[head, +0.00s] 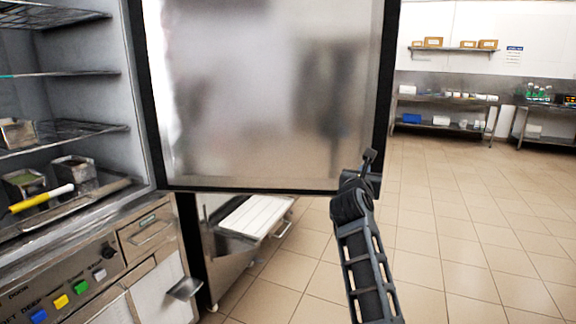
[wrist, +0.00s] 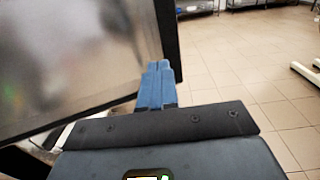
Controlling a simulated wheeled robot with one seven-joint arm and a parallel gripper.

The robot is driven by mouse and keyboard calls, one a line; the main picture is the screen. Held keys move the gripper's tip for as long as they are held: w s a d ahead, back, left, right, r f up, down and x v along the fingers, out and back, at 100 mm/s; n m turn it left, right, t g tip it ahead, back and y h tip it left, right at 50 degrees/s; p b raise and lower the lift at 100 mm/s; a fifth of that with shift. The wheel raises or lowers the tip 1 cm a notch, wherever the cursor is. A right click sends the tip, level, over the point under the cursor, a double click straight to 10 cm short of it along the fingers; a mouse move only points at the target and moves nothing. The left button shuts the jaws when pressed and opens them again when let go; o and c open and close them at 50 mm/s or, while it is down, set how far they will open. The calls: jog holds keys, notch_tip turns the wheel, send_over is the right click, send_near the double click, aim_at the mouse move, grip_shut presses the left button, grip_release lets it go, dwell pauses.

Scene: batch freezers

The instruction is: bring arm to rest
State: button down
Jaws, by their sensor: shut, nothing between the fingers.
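My gripper (wrist: 157,84) shows in the wrist view with its two blue fingers pressed together and nothing between them. It is beside the edge of the open freezer door (wrist: 80,60); I cannot tell whether it touches it. In the head view my arm reaches up from the bottom right to the lower right corner of the door (head: 265,95), and the gripper fingers are hardly visible there. The door is a steel panel with a dark frame, standing wide open from the freezer cabinet (head: 85,95) at left.
The cabinet has wire shelves (head: 70,133) with metal containers (head: 75,172) and a yellow-handled tool (head: 40,199). Coloured buttons (head: 61,301) sit below. A steel cart (head: 250,215) stands under the door. Tiled floor (head: 460,220) at right is clear, with steel tables (head: 445,100) along the back wall.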

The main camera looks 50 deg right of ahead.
jog(key=s+a+f+n+t+y, duration=0.25)
jog(key=s+a+n+t, duration=0.2)
jog(key=a+n, duration=0.45)
jog(key=s+a+f+n+t+y, duration=0.1)
jog(key=s+a+f+n+t, duration=0.25)
jog(key=s+a+n, duration=0.4)
jog(key=s+a+f+n+t+y, duration=0.1)
jog(key=s+a+f+n+t, duration=0.25)
jog(key=a+n, duration=0.7)
jog(key=s+a+f+n+g+y, duration=0.2)
jog(key=s+a+n+y, duration=1)
jog(key=s+a+n, duration=0.6)
jog(key=s+n+g, duration=0.1)
jog(key=s+n, duration=0.1)
jog(key=n, duration=0.2)
jog(key=shift+a+f+n, duration=0.25)
jog(key=shift+a+n, duration=0.05)
jog(key=shift+n, duration=0.1)
jog(key=shift+s+a, duration=0.1)
